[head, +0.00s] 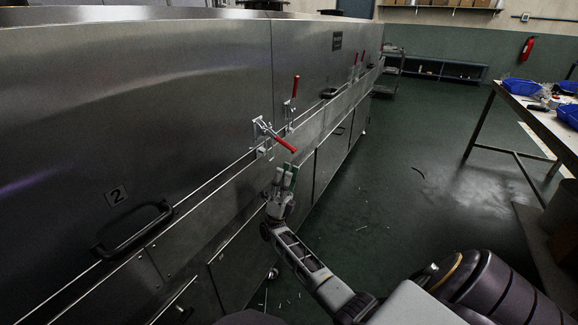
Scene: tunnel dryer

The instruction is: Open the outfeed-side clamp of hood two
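My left gripper is not in view.
A black bar handle (133,230) sticks out of hood two. Farther along are more red-handled clamps (357,65) and another handle (328,93). A worktable with blue bins (522,86) stands at the right. The green floor between is mostly clear, with small scraps.

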